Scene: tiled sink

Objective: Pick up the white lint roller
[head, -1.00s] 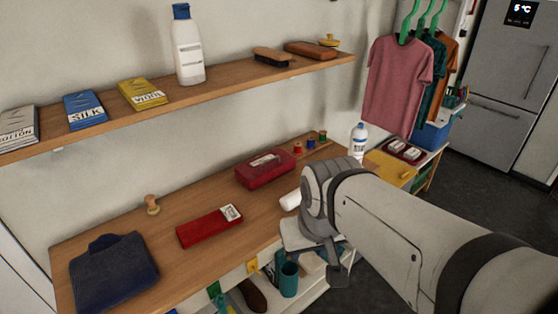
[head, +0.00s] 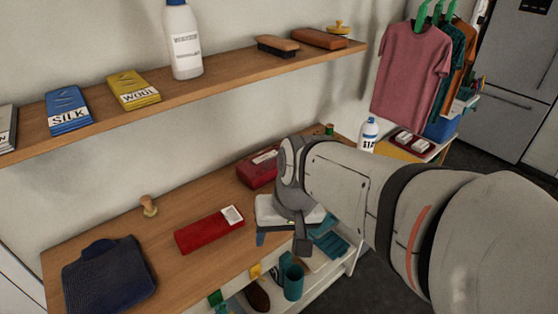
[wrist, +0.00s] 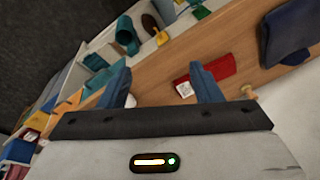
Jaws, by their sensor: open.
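The white lint roller is not clearly visible now; in the head view my arm and gripper cover the part of the wooden counter (head: 185,268) where a white cylinder showed earlier. My gripper (wrist: 162,85) is open, with two blue fingers spread apart and nothing seen between them but counter. In the head view it hangs over the counter's front edge, right of a flat red item with a white label (head: 208,230). In the wrist view that red item (wrist: 215,70) lies beyond the right finger.
A red box (head: 258,168) stands behind my gripper, partly hidden. A dark blue folded cloth (head: 110,275) and a wooden darning mushroom (head: 148,205) are at left. The upper shelf (head: 215,85) overhangs the counter's back.

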